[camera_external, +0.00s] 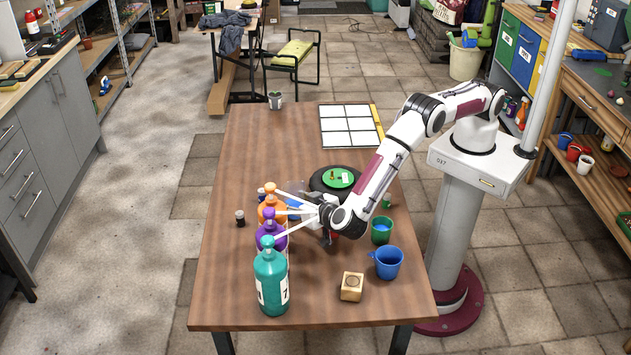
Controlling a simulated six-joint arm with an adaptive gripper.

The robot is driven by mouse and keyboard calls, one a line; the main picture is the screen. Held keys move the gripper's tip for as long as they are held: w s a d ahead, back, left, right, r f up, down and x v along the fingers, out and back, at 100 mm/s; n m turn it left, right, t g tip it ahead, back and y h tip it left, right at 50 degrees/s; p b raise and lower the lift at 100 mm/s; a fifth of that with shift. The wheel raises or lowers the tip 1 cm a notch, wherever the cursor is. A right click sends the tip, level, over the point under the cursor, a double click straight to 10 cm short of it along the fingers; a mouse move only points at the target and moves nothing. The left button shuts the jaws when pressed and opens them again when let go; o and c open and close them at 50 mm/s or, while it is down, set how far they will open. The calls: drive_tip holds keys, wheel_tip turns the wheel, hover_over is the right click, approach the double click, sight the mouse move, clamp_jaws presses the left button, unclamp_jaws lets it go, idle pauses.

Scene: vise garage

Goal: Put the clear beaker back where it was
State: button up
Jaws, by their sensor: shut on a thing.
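My gripper (308,209) is low over the middle of the table, beside the bottles and pointing left. It is shut on what looks like the clear beaker (296,187), a faint see-through shape by the gripper; its outline and the exact grip are hard to make out. My wrist and the bottles hide part of this area. A small blue thing (293,205) shows just by the gripper.
Orange (271,205), purple (270,236) and teal (271,284) bottles line the left, close to my gripper. A green cup (381,231), blue pitcher (388,263) and wooden block (352,287) stand at right. A black round thing with a green top (339,178) is behind.

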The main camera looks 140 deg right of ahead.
drive_tip(key=shift+f, duration=0.15)
drive_tip(key=o, duration=1.3)
drive_tip(key=shift+r, duration=0.2)
drive_tip(key=v, duration=1.2)
